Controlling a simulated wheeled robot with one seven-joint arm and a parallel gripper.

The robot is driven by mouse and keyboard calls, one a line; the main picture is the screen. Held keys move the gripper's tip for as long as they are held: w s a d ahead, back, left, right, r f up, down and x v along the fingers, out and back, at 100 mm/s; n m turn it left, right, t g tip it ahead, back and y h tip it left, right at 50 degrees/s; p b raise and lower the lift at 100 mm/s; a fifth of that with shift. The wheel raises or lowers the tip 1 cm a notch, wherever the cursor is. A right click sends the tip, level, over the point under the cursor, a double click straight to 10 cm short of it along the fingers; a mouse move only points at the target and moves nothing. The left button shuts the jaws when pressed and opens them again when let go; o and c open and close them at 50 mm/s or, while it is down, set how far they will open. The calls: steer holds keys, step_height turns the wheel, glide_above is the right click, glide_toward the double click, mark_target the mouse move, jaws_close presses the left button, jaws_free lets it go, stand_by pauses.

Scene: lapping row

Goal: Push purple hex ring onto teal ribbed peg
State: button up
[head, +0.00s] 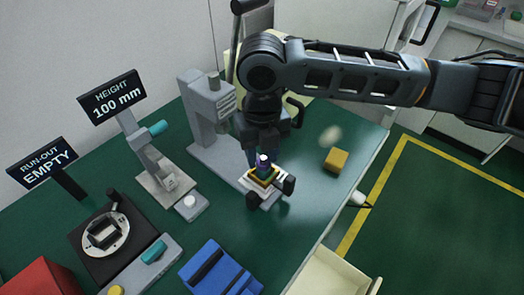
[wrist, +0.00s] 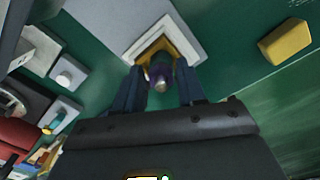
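My gripper (head: 264,158) points down over a pale square plate (wrist: 136,36) with a yellow stepped piece (wrist: 178,46) on it. A small purple part (wrist: 152,72), likely the hex ring, sits between my fingers, around or on an upright pin with a pale rounded tip (wrist: 160,86). The purple also shows in the head view (head: 263,168). My fingers stand on either side of it; whether they touch it is unclear. The peg's teal ribbed surface is mostly hidden, so how far down the ring sits cannot be told.
A yellow block (head: 336,160) lies to the right on the green bench. A grey stand (head: 205,110) rises just left of my gripper. Dark knobs (head: 289,185) flank the plate. A blue tray (head: 220,270) and a height gauge (head: 155,170) are farther left.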

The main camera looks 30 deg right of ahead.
steer(key=o, duration=0.3)
step_height(320, 180, up, 8)
steer(key=shift+f, duration=0.1)
stand_by(0.5)
steer(key=shift+a, duration=0.1)
